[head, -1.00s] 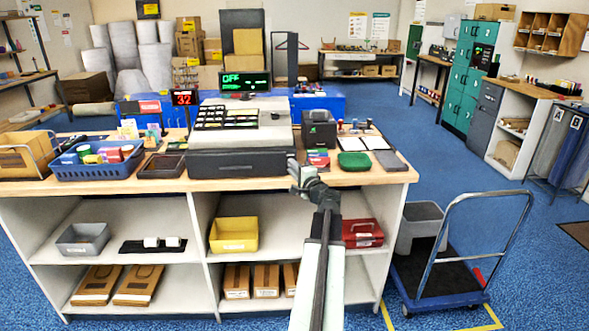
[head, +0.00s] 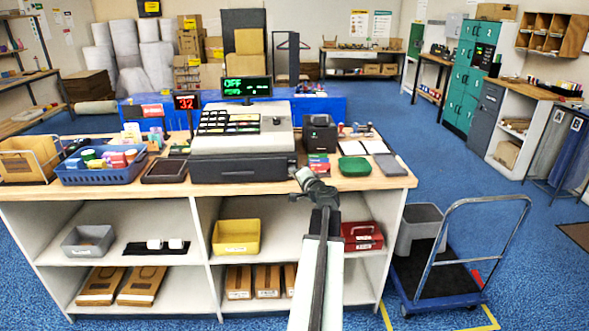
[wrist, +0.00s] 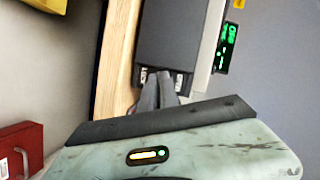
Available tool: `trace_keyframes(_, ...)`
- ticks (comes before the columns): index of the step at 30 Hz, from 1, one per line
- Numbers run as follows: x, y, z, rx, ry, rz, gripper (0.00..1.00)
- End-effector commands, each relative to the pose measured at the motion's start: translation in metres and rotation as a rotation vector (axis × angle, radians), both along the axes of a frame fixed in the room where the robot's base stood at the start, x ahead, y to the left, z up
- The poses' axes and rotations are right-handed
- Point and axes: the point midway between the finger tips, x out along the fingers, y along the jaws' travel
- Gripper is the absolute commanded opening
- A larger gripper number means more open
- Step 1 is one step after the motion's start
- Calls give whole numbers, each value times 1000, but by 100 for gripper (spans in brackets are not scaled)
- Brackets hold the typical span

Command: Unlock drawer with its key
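The cash register (head: 240,130) stands on the counter with its dark grey drawer (head: 243,168) shut below it. In the wrist view the drawer (wrist: 165,40) appears sideways, with small pale marks near its end. My gripper (head: 304,180) is at the counter's front edge, just right of the drawer. In the wrist view its dark fingers (wrist: 164,88) are close together and overlap the drawer's end; I cannot tell whether they touch it. No key can be made out; anything between the fingertips is hidden or too small to see.
A blue basket (head: 100,168) and a dark tray (head: 165,170) stand left of the register. A black printer-like box (head: 320,133), small coloured boxes (head: 319,165) and a green pouch (head: 354,166) are on the right. Shelves below hold a yellow bin (head: 236,238) and a red box (head: 362,237).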

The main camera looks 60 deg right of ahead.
Motion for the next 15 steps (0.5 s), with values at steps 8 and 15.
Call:
trace_keyframes(8,1,2,6,-155,216,1,0)
trace_keyframes(15,3,3,6,-287,401,1,0)
